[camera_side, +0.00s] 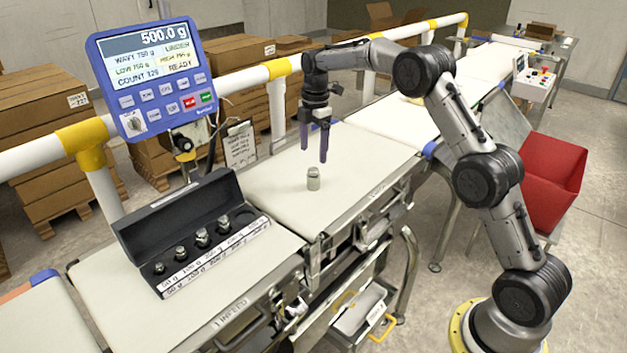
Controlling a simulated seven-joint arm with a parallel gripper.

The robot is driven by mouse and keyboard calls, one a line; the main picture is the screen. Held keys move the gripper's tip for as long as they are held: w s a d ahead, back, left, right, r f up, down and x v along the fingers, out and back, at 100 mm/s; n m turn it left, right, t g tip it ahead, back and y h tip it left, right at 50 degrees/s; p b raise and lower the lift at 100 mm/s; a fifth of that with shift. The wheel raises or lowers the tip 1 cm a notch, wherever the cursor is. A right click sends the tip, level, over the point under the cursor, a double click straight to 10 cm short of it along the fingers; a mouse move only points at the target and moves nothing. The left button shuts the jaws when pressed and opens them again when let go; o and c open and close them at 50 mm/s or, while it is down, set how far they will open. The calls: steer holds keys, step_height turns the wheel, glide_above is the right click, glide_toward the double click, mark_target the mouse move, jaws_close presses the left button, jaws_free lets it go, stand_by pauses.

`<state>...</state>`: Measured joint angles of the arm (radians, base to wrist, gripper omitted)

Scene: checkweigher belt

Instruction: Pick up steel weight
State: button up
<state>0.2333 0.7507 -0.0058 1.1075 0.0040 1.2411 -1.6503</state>
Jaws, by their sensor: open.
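A small steel weight (313,178) stands upright on the pale belt in the middle of the checkweigher. My gripper (313,156) hangs above it, pointing down, with its two purple fingers apart and nothing between them. The fingertips look slightly above the weight's top; the exact gap is hard to tell from this view. An open black case (140,238) on the infeed belt holds several more steel weights (203,237) in a row of labelled places.
A blue display panel (152,78) reading 500.0 g stands at the left. A white and yellow rail (236,79) runs behind the belts. A red bin (553,172) stands at the right. The weighing belt (368,150) around the weight is clear.

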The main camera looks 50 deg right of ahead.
mark_target(314, 169)
step_height(314, 169, down, 5)
steer(key=shift+w+r, duration=0.1)
steer(key=shift+r, duration=0.1)
steer(key=shift+d+f, duration=0.15)
steer(key=shift+f, duration=1.2)
steer(key=shift+d+f, duration=0.1)
steer(key=shift+f, duration=1.25)
jaws_close()
steer(key=shift+w+r, duration=0.1)
steer(key=shift+r, duration=0.05)
